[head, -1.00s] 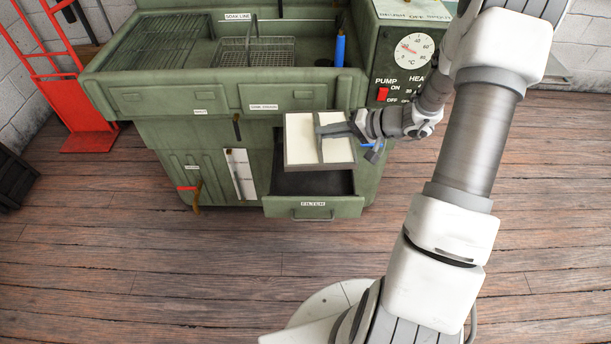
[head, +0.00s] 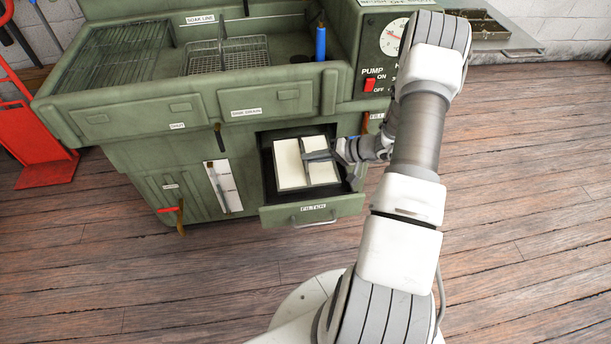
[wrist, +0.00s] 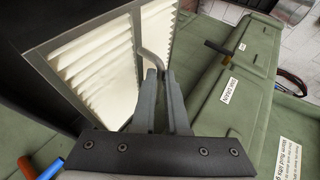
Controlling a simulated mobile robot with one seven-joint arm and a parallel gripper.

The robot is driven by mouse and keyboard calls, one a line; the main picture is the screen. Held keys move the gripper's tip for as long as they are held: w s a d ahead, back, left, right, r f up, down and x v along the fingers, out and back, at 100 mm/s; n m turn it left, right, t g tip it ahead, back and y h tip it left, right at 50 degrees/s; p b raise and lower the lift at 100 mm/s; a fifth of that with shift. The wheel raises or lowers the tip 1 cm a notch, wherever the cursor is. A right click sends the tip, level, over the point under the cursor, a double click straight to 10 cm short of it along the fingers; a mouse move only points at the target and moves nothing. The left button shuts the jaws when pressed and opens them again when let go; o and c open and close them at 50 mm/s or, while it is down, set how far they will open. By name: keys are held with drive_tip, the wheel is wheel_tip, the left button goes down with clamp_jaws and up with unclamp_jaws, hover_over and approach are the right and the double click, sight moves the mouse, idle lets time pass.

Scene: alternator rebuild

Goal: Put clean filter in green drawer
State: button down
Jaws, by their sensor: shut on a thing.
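The clean filter (head: 290,165) is a cream pleated panel in a grey frame with a bar across it. In the head view it is in or just over the open green drawer (head: 274,214), inside the drawer's outline; I cannot tell whether it touches the bottom. The drawer front carries a FILTER label. My gripper (head: 318,156) is shut on the filter's bar from the right. The wrist view shows the fingers (wrist: 163,84) closed at the bar, with cream pleats (wrist: 95,65) on both sides. The far inside of the drawer is dark.
The green wash cabinet (head: 140,160) stands behind, with a sink, a wire basket (head: 228,55) and a blue cylinder (head: 320,42) on top. A red hand truck (head: 40,150) stands at left. The wooden floor in front is clear.

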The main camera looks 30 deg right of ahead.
sight(313, 172)
drive_tip(key=shift+f+b, duration=0.7)
drive_tip(key=shift+f, duration=2.9)
drive_tip(key=shift+f, duration=0.2)
drive_tip(key=c, duration=0.9)
unclamp_jaws()
drive_tip(key=shift+c, duration=0.2)
drive_tip(key=shift+s+d+r, duration=0.1)
drive_tip(key=shift+d+r, duration=0.1)
drive_tip(key=shift+r, duration=0.2)
drive_tip(key=p+v, duration=0.2)
drive_tip(key=v, duration=0.9)
drive_tip(key=shift+s+d, duration=0.2)
